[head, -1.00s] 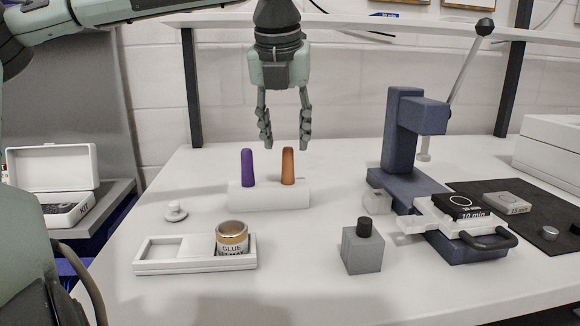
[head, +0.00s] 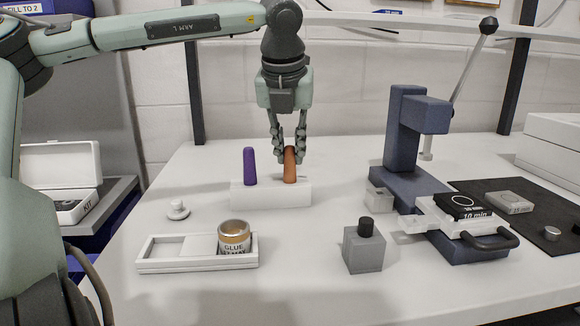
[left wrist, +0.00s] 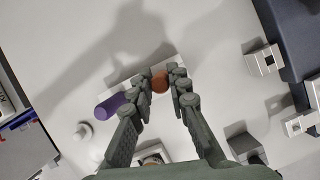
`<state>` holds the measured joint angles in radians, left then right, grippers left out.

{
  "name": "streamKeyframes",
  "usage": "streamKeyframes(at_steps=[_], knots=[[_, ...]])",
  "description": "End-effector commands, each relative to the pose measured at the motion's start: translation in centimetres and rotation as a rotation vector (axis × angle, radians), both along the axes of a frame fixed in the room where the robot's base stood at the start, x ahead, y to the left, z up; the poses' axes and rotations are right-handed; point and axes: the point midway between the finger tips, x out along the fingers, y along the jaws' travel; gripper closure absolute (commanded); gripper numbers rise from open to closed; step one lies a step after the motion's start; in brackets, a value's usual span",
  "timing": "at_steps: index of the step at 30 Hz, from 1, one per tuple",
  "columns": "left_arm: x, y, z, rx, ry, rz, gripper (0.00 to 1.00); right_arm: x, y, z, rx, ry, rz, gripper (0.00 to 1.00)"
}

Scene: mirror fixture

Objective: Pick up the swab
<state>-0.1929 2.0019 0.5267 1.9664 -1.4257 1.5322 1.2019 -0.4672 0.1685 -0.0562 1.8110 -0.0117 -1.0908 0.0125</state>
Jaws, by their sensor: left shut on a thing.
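Two upright rounded handles stand in a white block (head: 270,196) on the table, a purple one (head: 250,167) at left and an orange one (head: 290,172) at right. I take the orange handle to be the swab; its lower end is hidden in the block. My left gripper (head: 289,155) points down from above and is shut on the top of the orange handle. In the left wrist view the fingers (left wrist: 160,79) flank the orange top (left wrist: 160,84), and the purple handle (left wrist: 110,106) lies just outside them to the left. My right gripper is not in view.
A white tray (head: 160,266) with a glue jar (head: 234,237) stands in front. A small white knob (head: 178,210) is at left. A grey bottle (head: 364,250) with a black cap and a blue lever press (head: 405,150) stand at right. The front table edge is clear.

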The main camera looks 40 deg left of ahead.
Motion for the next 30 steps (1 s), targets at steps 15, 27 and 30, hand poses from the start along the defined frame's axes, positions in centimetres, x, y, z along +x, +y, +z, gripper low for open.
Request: streamKeyframes(at_steps=[15,27,30], knots=[[0.1,0.0,5.8,0.004,-0.005,0.002,1.00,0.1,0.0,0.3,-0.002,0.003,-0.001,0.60],[0.0,0.0,10.0,0.001,0.000,-0.002,1.00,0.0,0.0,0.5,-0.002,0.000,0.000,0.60],[0.0,0.0,10.1,0.001,0.000,-0.002,1.00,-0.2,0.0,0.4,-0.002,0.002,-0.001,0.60]])
